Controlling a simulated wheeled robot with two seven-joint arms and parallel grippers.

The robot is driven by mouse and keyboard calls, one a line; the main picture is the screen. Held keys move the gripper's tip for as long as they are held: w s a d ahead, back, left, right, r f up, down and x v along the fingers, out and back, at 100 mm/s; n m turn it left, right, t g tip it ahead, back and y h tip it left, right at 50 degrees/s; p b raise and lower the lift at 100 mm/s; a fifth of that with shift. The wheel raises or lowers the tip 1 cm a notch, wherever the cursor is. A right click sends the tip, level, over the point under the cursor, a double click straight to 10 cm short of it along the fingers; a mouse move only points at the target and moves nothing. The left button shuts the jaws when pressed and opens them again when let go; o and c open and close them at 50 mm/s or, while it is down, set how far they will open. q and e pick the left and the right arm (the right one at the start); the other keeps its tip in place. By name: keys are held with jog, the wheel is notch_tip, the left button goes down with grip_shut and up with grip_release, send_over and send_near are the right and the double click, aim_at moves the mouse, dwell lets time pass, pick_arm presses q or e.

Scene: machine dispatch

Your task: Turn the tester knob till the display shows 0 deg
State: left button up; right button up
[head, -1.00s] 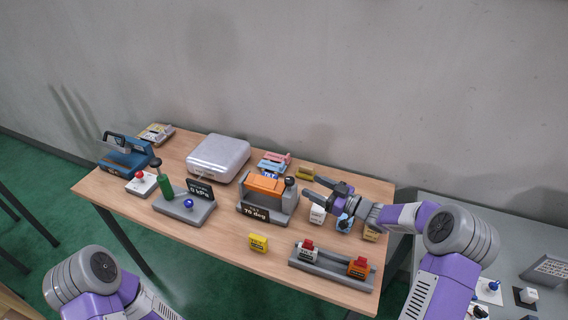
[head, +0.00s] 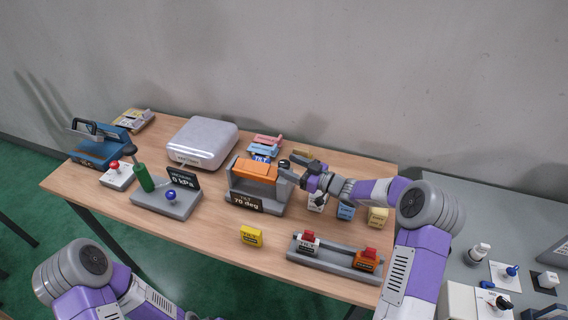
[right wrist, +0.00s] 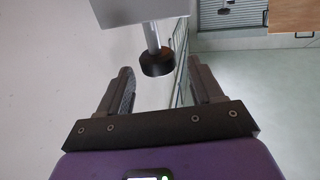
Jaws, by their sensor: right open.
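The tester (head: 238,196) is a grey stand with an orange block (head: 255,171) on top, on the wooden table. Its display (head: 247,203) reads "70 deg". Its black knob (head: 284,163) is on the right side; in the right wrist view the knob (right wrist: 157,62) is a dark disc on a short metal shaft. My right gripper (head: 288,168) is at the tester's right side; in the right wrist view its open fingers (right wrist: 158,88) lie on either side of the knob, with gaps. The knob is between or just beyond the tips. My left gripper is not in view.
A silver case (head: 203,143) stands left of the tester, and a vacuum stand (head: 178,206) with a green handle is nearer front. A yellow block (head: 251,237) and a grey rail (head: 333,262) lie in front. Small labelled blocks (head: 346,211) stand under my right arm.

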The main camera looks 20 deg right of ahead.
jog(key=shift+x, duration=1.45)
jog(key=shift+w, duration=0.1)
